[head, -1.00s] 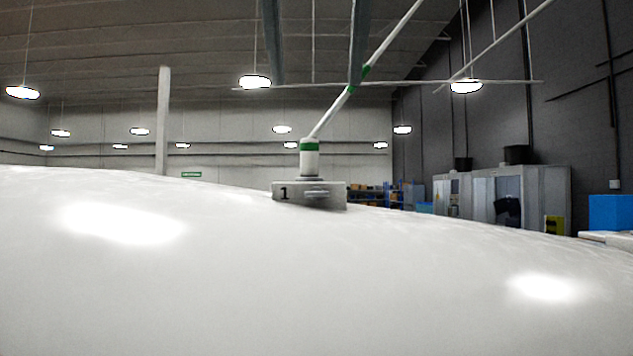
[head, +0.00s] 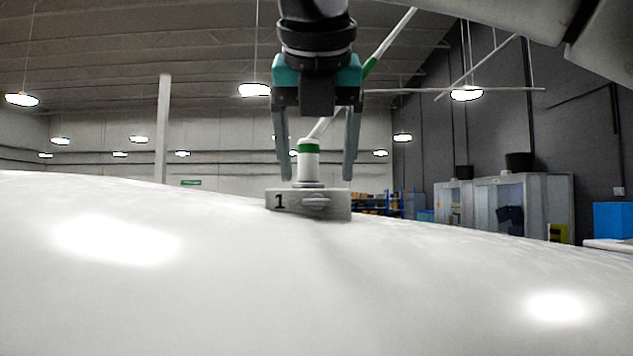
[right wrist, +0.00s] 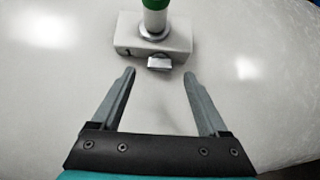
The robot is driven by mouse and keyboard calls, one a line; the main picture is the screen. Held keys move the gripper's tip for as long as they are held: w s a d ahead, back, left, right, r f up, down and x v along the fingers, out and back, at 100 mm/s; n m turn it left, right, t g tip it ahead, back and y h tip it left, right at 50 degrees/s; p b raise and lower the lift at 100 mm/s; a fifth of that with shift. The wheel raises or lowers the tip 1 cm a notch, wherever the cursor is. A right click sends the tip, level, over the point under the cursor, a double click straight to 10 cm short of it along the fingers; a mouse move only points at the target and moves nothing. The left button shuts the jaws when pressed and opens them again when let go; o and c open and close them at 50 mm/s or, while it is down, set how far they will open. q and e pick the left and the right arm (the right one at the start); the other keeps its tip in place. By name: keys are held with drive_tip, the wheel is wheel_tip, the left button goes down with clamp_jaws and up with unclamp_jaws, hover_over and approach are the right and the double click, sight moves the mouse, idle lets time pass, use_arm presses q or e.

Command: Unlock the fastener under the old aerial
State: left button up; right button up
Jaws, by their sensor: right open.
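The old aerial (head: 309,160) is a white post with a green band, standing on a grey block base (head: 290,201) marked 1. A thin rod slants up right behind my gripper. The fastener (head: 316,202) is a small grey knob on the base's near face. In the right wrist view the fastener (right wrist: 159,63) sticks out toward me below the aerial's foot. My right gripper (head: 317,178) is open and empty, its fingers pointing down. In the right wrist view my right gripper (right wrist: 158,78) is short of the base, its fingertips apart and touching nothing. My left gripper is not in view.
The base sits on a broad, curved white surface (head: 300,290) that is otherwise clear. Grey cabinets (head: 510,205) and a blue box (head: 613,219) stand far back on the right. Lamps (head: 255,90) hang from the ceiling.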

sight(316, 199)
drive_tip(key=shift+x, duration=1.8)
clamp_jaws()
